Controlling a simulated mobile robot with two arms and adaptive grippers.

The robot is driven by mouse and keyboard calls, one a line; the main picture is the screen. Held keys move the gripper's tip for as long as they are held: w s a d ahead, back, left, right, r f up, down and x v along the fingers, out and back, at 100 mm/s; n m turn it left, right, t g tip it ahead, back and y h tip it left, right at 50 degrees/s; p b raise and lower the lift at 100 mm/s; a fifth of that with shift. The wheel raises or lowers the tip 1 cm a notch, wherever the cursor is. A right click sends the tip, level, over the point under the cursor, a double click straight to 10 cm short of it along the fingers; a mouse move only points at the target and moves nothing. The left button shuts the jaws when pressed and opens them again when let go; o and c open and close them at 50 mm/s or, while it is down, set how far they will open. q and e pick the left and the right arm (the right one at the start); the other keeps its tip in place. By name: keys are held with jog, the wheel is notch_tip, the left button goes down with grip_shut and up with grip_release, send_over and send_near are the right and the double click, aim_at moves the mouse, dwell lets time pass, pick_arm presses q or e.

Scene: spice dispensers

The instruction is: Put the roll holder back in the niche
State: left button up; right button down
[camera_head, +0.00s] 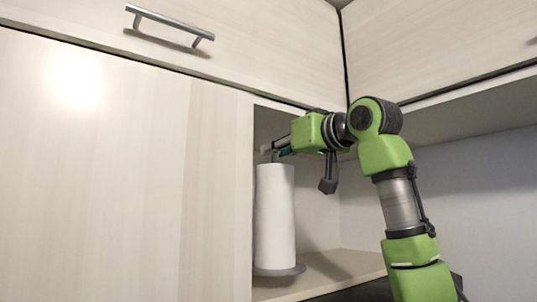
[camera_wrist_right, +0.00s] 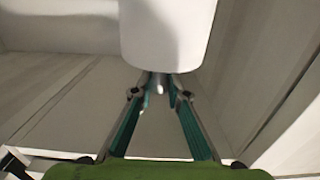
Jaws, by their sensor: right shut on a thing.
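The roll holder (camera_head: 278,270) is upright with a white paper roll (camera_head: 275,215) on it, inside the open niche (camera_head: 335,268). Its round grey base is at the niche floor near the left panel; I cannot tell whether it touches the floor. My right gripper (camera_head: 270,152) reaches in from the right and is shut on the top of the holder's rod, just above the roll. In the right wrist view, the fingers (camera_wrist_right: 160,84) close together at the rod tip, with the white roll (camera_wrist_right: 168,35) beyond them. My left gripper is not in view.
A large pale cabinet panel (camera_head: 120,170) borders the niche on the left. Upper cabinet doors, one with a metal handle (camera_head: 170,24), hang above. The niche floor right of the roll is clear. My right arm fills the right side of the opening.

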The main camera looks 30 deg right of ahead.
jog(key=w, duration=0.1)
jog(key=w+p, duration=0.1)
jog(key=shift+w+a+r, duration=0.1)
jog(key=shift+w+a, duration=0.1)
jog(key=shift+w, duration=0.1)
notch_tip(320, 180, down, 2)
jog(key=shift+f, duration=0.1)
jog(key=shift+d+f+p, duration=0.1)
jog(key=shift+f+p, duration=0.2)
jog(key=shift+f, duration=0.45)
jog(key=c, duration=2)
grip_release()
jog(key=shift+s, duration=0.1)
